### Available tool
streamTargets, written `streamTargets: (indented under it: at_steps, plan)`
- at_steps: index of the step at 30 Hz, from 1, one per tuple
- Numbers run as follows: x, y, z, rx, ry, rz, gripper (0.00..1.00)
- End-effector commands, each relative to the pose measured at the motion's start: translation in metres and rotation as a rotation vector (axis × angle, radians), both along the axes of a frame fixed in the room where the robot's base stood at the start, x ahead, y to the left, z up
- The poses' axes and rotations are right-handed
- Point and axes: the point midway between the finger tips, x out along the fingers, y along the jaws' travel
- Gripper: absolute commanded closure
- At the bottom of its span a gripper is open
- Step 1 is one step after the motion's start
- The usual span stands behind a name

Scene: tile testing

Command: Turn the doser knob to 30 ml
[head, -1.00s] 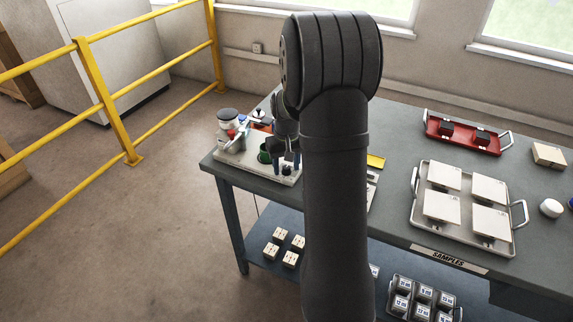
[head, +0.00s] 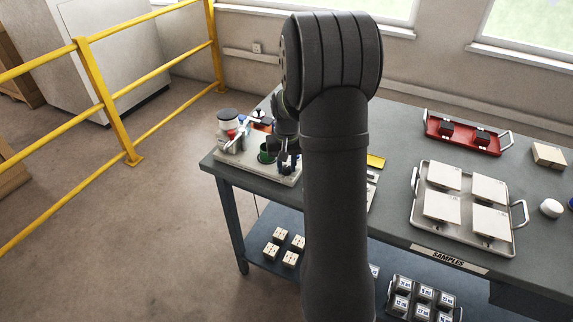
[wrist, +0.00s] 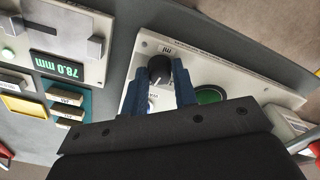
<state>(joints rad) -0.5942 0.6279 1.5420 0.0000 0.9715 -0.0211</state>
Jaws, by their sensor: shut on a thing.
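The doser knob (wrist: 159,66) is a round black knob with a pale pointer line on a white panel (wrist: 205,68), in the wrist view. An upside-down "ml" label is beside it; I cannot read the scale value the pointer marks. The two blue fingers of my gripper (wrist: 160,80) are on either side of the knob and shut on it. In the head view my gripper (head: 288,161) is low over the right end of the white doser base (head: 237,163). The knob is hidden there by the fingers.
A green round well (wrist: 210,95) sits right of the knob. A device with a display reading 78.0 mm (wrist: 57,63) and several blocks are at the left. A tray of white tiles (head: 420,237) and a red tray (head: 433,133) are farther right on the table.

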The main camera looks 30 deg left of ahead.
Motion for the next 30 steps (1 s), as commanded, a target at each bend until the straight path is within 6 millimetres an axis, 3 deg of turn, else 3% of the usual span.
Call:
streamTargets:
  at_steps: [18, 30]
  plan:
    - [-0.0002, -0.0001, 0.0002, 0.000, 0.001, -0.487, 0.97]
    - [-0.0002, 0.0000, 0.0002, 0.000, 0.001, -0.622, 0.97]
